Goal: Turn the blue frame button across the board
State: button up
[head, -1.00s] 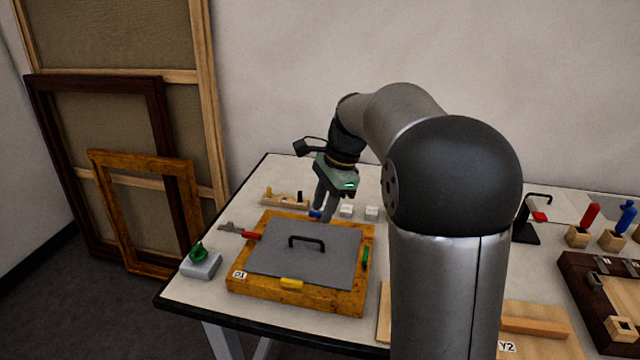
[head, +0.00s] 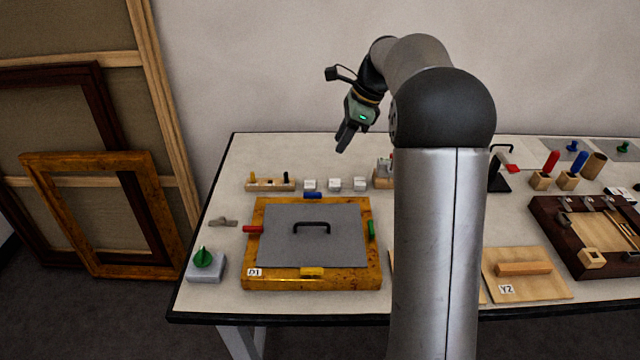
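The blue button (head: 313,195) is on the far rail of the gilt frame (head: 262,278), lying lengthwise along that rail. The grey board (head: 290,250) with a black handle (head: 312,227) lies inside the frame. The red button (head: 253,229) is on the left rail, pointing sideways. The green button (head: 371,229) lies along the right rail. The yellow button (head: 312,272) lies left to right at the near rail, by the board's edge. My gripper (head: 345,142) is raised behind and right of the blue button, clear of it. I see nothing held; its finger gap is unclear.
A wooden strip with pegs (head: 270,185) and several white blocks (head: 333,184) stand behind the frame. A grey box with a green knob (head: 205,265) and a small grey piece (head: 222,221) are at left. More fixtures fill the right side.

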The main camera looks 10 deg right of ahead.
aim_at(313, 193)
jog(key=p+x, duration=0.1)
jog(key=x, duration=1.6)
jog(key=shift+a+f+p, duration=0.1)
jog(key=shift+f+p, duration=0.05)
jog(key=shift+p, duration=0.15)
jog(key=shift+c, duration=0.3)
grip_shut()
